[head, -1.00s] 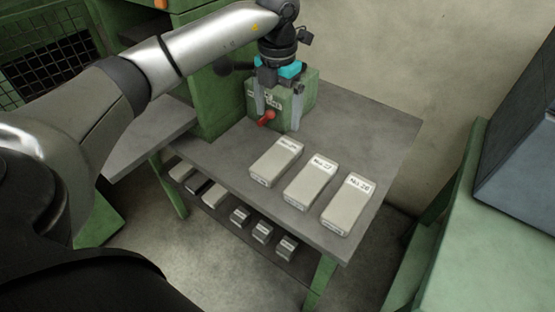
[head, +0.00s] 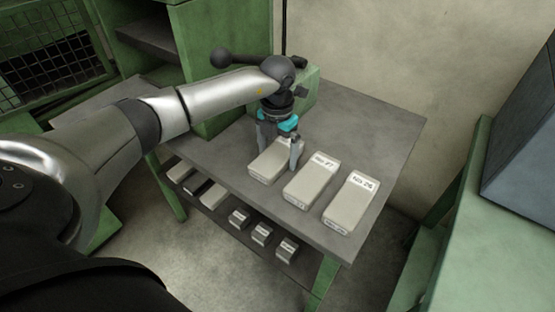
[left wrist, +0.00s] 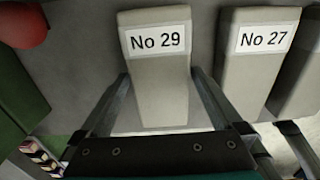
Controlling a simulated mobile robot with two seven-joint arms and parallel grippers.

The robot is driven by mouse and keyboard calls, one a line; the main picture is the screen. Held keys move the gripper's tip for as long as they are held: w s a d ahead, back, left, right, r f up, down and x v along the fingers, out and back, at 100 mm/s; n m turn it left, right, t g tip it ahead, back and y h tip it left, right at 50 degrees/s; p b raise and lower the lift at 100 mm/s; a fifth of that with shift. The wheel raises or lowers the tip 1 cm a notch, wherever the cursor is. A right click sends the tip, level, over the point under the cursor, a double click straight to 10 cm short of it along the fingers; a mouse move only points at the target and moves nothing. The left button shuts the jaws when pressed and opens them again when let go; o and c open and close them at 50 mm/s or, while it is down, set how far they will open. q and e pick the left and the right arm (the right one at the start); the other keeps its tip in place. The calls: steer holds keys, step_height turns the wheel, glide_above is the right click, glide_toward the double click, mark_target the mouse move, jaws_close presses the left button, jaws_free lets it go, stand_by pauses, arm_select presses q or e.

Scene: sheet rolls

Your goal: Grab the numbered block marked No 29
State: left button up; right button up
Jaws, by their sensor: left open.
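The block marked No 29 (left wrist: 160,85) is a pale grey-beige block with a white label. In the head view it is the leftmost of three blocks on the table, and this No 29 block (head: 262,168) is partly hidden by my left gripper (head: 279,158). The gripper is open, with one finger on each side of the block. In the left wrist view the gripper fingers (left wrist: 160,100) flank the block's sides. I cannot tell whether they touch it. My right gripper is not in view.
The No 27 block (head: 312,180) lies close to the right of No 29, with the No 26 block (head: 351,202) beyond it. A green box (head: 300,90) stands behind. Several smaller blocks lie on the lower shelf (head: 222,222). The table's right side (head: 395,135) is clear.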

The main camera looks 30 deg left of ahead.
arm_select(q)
steer(key=shift+f, duration=0.2)
steer(key=shift+c, duration=0.2)
steer(key=c, duration=1.5)
jaws_close()
steer(key=shift+r, duration=0.15)
